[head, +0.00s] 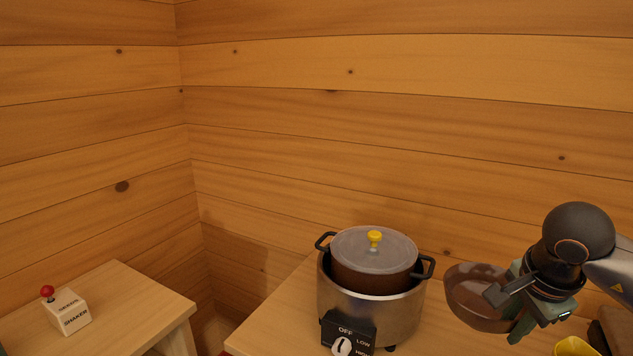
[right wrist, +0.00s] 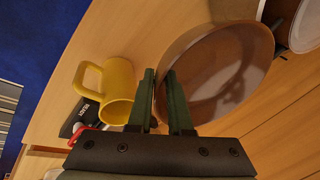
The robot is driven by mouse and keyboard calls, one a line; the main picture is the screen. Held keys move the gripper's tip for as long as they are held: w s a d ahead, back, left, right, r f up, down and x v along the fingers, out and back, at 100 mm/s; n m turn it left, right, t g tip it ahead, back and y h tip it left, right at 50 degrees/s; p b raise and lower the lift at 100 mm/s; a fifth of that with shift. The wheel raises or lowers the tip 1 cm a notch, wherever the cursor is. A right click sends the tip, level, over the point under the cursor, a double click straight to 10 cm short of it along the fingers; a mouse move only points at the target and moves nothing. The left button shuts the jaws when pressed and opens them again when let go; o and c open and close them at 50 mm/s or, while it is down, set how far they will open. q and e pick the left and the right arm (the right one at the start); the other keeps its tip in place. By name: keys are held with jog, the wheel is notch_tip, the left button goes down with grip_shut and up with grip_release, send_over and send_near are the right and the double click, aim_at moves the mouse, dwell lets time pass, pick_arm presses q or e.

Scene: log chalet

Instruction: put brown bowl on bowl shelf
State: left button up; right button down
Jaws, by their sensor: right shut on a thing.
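The brown bowl (head: 474,297) is at the right of the head view, held tilted above the table, to the right of the cooker. My right gripper (head: 515,305) is shut on its rim. In the right wrist view the bowl (right wrist: 205,70) fills the upper middle, with its near rim between the two green fingers of my right gripper (right wrist: 163,100). My left gripper is in neither view. No bowl shelf can be made out in either view.
A steel cooker (head: 365,308) with a lidded pot (head: 372,262) stands on the table, left of the bowl. A yellow mug (right wrist: 117,95) stands on the table near the gripper. Log walls close off the back.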

jog(key=s+a+f+n+g+y, duration=0.1)
jog(key=s+a+f+n+y, duration=0.1)
jog(key=a+f+n, duration=0.3)
jog(key=s+a+f+n+g+y, duration=0.1)
jog(key=s+a+f+n+y, duration=0.1)
jog(key=s+a+f+n, duration=0.2)
jog(key=a+f+n, duration=0.1)
jog(key=a+n, duration=0.2)
jog(key=n, duration=0.5)
jog(key=shift+s+f+y, duration=0.3)
jog(key=shift+s, duration=0.1)
jog(key=shift+a, duration=0.25)
